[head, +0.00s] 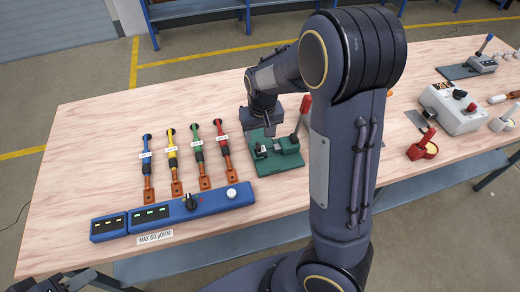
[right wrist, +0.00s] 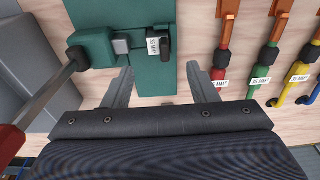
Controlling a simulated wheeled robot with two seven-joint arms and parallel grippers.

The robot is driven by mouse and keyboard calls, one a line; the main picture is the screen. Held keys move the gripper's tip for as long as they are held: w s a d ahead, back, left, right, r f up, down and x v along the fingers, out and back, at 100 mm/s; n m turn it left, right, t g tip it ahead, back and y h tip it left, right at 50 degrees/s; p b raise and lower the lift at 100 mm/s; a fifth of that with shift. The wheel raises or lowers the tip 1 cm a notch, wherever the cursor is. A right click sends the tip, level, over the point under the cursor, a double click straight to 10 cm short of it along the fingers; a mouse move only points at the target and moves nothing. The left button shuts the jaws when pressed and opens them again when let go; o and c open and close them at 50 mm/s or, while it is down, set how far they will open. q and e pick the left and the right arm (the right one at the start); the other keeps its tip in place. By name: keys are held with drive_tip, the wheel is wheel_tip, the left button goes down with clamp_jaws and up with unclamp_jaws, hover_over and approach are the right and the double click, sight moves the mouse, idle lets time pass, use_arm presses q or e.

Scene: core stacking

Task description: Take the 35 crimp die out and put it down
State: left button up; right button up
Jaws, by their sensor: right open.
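The green crimp press (head: 272,160) stands on the table with its red-tipped lever up. In the right wrist view, its green body (right wrist: 95,52) shows a grey block and, beside it, a small die with a white label (right wrist: 153,46) next to a dark part. The label is too small to read surely as 35. My right gripper (right wrist: 160,68) is open, with its fingers apart on either side of the press's green base, near the die and holding nothing. In the head view it is above the press (head: 268,130). My left gripper (head: 78,282) is cut off at the bottom left corner.
Red, green, yellow and blue cables (head: 172,163) with copper lugs lie left of the press. A blue meter box (head: 190,204) lies in front of them. A grey box (head: 452,108) and a red-based holder (head: 421,151) stand to the right. Wood is bare at the far left.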

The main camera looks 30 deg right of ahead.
sight(261, 150)
wheel_tip(261, 150, down, 6)
drive_tip(key=shift+d+r+p, duration=0.1)
drive_tip(key=shift+r+p, duration=0.1)
drive_tip(key=shift+p, duration=0.1)
clamp_jaws()
